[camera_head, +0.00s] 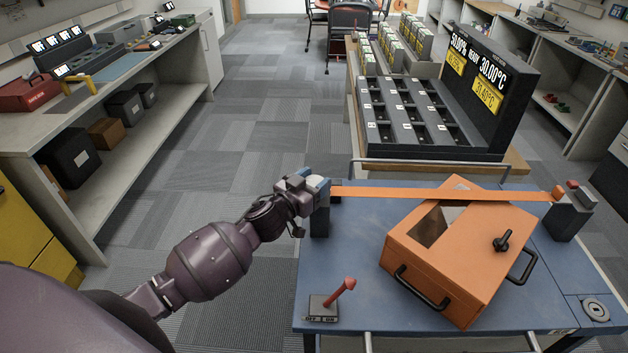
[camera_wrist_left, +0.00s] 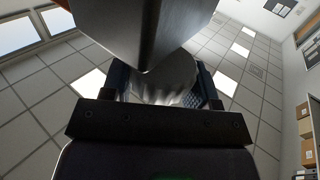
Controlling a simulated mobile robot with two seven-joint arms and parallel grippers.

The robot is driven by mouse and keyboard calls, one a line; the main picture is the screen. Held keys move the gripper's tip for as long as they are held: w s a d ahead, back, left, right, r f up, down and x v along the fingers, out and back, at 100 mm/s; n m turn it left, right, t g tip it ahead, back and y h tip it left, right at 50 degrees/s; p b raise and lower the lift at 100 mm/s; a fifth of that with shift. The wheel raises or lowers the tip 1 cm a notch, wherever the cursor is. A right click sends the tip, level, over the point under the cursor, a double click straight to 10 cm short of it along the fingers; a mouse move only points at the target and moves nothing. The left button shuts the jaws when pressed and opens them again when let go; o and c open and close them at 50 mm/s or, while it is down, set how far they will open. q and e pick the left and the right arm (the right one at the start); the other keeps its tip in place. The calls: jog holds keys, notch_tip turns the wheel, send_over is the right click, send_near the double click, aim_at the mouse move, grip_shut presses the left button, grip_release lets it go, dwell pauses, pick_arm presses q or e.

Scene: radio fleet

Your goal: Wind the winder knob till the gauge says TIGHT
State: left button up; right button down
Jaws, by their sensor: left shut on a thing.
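An orange strap (camera_head: 440,193) runs straight across the blue cart top, over an orange case (camera_head: 450,250). Its left end meets a dark winder post (camera_head: 320,222); its right end reaches another dark post (camera_head: 568,220). My left gripper (camera_head: 316,184) is at the top of the winder post, shut on the winder knob. In the left wrist view the pale, ribbed knob (camera_wrist_left: 165,82) sits between the fingers, with the dark post body (camera_wrist_left: 145,30) beside it. The fingers hide most of the knob in the head view. I cannot make out a gauge reading. My right gripper is out of view.
A red-handled OFF/ON lever (camera_head: 340,293) stands at the front left of the blue cart (camera_head: 380,310). A metal rail (camera_head: 440,162) runs along its back edge. Behind is a black slotted rack with a display (camera_head: 490,80). The carpet (camera_head: 260,130) at left is clear.

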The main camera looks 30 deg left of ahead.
pick_arm(q)
jog(key=m+h, duration=0.1)
jog(key=h, duration=0.1)
jog(key=m+g+h+p, duration=0.1)
jog(key=shift+a+r+m+h, duration=0.1)
jog(key=shift+r+m+h, duration=0.05)
jog(key=shift+m+h, duration=0.25)
jog(key=m+g+h, duration=0.1)
jog(key=h, duration=0.1)
jog(key=shift+m+g+h+p, duration=0.3)
jog(key=shift+p, duration=0.05)
jog(key=shift+m+g+h, duration=0.6)
jog(key=shift+m+h, duration=0.1)
jog(key=shift+h, duration=0.2)
jog(key=shift+m+g+h+b, duration=0.8)
jog(key=shift+m+g+h, duration=0.5)
jog(key=shift+g+h, duration=0.15)
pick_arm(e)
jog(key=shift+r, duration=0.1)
